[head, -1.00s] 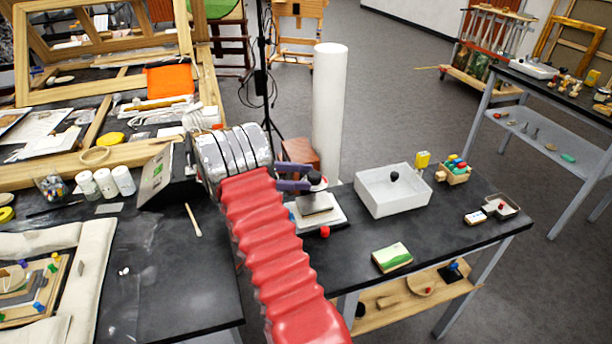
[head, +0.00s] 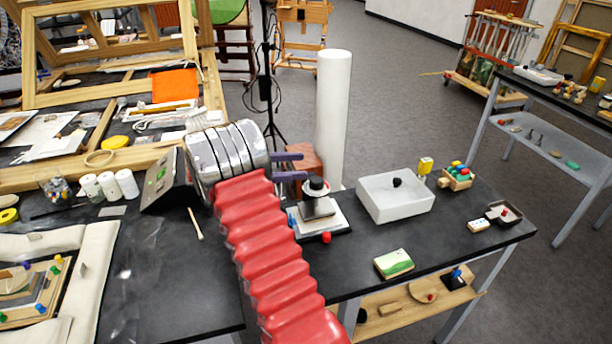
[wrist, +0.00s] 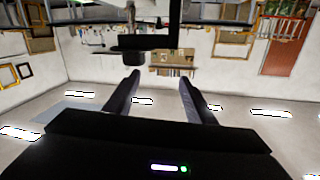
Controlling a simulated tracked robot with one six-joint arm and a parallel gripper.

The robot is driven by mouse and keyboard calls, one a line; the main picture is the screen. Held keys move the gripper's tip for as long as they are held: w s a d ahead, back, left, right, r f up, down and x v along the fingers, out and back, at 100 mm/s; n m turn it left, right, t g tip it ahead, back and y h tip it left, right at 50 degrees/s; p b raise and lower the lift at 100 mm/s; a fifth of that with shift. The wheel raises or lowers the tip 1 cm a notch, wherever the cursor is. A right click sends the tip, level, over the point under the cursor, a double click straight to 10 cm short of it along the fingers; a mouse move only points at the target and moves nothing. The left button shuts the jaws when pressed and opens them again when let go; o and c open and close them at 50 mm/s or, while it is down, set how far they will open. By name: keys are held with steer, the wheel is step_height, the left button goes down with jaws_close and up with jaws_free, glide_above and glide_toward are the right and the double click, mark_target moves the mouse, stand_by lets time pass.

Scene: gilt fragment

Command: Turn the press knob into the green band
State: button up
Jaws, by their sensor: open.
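The press (head: 318,208) stands on the dark bench in the head view, a grey block on a white base. Its round black knob (head: 316,184) sits on top, over a pale disc. I cannot make out a green band on it. My gripper (head: 302,166) is open, with its purple fingers just left of and above the knob in the picture, apart from it and holding nothing. In the wrist view, which is upside down, the open fingers (wrist: 158,80) have empty space between them. A dark shape beyond them is unclear.
A white tray (head: 372,207) with a black ball stands right of the press. A reddish box (head: 305,160) and a tall white cylinder (head: 333,115) stand behind it. A red button-like piece (head: 326,238) sits in front. A green-and-white block (head: 394,263) lies near the front edge.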

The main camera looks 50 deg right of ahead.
steer(key=w+a+r+n+t+h, duration=0.3)
steer(key=w+r+n+t, duration=0.5)
steer(key=w+r+t, duration=0.8)
steer(key=w+a+r+n+t+y, duration=0.1)
steer(key=a+r+n+t+y, duration=0.3)
steer(key=a, duration=0.4)
steer(key=w+a+r+n+t+y, duration=0.15)
steer(key=a+n+t+y, duration=0.3)
steer(key=a, duration=0.45)
steer(key=s+a+f+n+g+y, duration=0.1)
steer(key=s+a+f+n+y, duration=0.1)
steer(key=s+a+n+y, duration=0.35)
steer(key=s+a+f+n+y, duration=0.2)
steer(key=s+a+y, duration=0.1)
steer(key=s+a, duration=0.55)
steer(key=s+a+f+n+g, duration=0.1)
steer(key=s+f+g, duration=0.2)
steer(key=s+f, duration=0.3)
steer(key=s+a+f+n+g, duration=0.2)
steer(key=s+f+g, duration=0.2)
steer(key=s, duration=1.2)
step_height(320, 180, down, 2)
steer(key=shift+f, duration=0.15)
